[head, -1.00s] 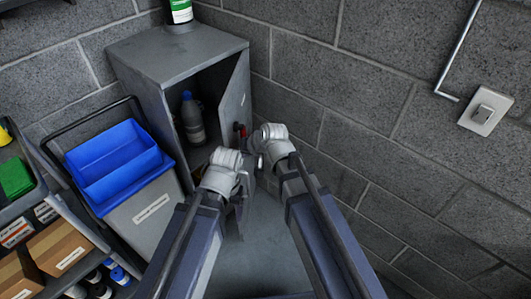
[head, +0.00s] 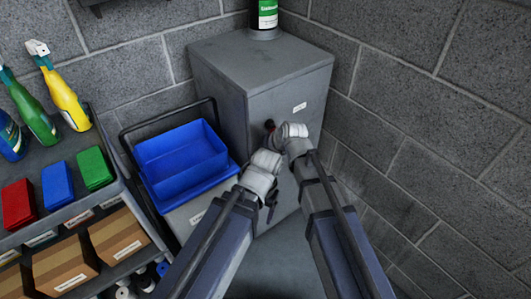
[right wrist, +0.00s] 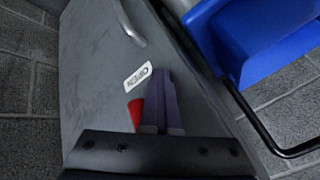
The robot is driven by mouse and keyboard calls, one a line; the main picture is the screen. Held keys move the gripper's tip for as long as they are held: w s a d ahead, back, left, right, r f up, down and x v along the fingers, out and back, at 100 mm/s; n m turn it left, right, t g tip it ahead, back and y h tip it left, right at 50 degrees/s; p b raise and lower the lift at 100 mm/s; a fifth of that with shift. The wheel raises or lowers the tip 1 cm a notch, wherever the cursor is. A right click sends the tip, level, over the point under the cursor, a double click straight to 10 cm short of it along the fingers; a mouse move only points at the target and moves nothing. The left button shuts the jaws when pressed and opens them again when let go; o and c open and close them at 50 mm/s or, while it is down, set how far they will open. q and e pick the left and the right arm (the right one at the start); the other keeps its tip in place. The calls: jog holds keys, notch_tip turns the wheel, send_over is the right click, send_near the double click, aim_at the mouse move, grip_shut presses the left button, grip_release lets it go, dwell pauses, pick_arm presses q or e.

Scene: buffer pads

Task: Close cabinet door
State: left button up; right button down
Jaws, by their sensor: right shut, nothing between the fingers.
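The grey cabinet (head: 260,62) stands in the corner. Its door (head: 312,92) now lies across the front; its inside is hidden. I cannot tell whether it is fully flush. The right wrist view shows the door (right wrist: 90,60) with a white label (right wrist: 138,76), a grey handle (right wrist: 130,22) and a small red part (right wrist: 136,112). My right gripper (right wrist: 160,80) is shut and empty, its fingers close to the door's face; contact is unclear. My left gripper (head: 270,207) is low in front of the cabinet, its fingers mostly hidden.
A blue bucket (head: 182,160) on a grey cart stands close on the cabinet's left. A shelf (head: 75,208) with spray bottles, cloths and boxes is further left. A block wall (head: 430,130) bounds the right. A green-labelled bottle (head: 266,14) stands on the cabinet top.

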jog(key=shift+w+a+r, duration=0.15)
jog(key=shift+w+a, duration=0.35)
jog(key=shift+w, duration=0.05)
jog(key=shift+s+d, duration=0.4)
jog(key=shift+s, duration=0.15)
jog(key=s+d+r+p, duration=0.3)
jog(key=s+r+p, duration=0.4)
jog(key=s+p, duration=0.1)
jog(key=shift+s+r, duration=0.3)
jog(key=shift+s, duration=0.2)
jog(key=shift+d, duration=0.1)
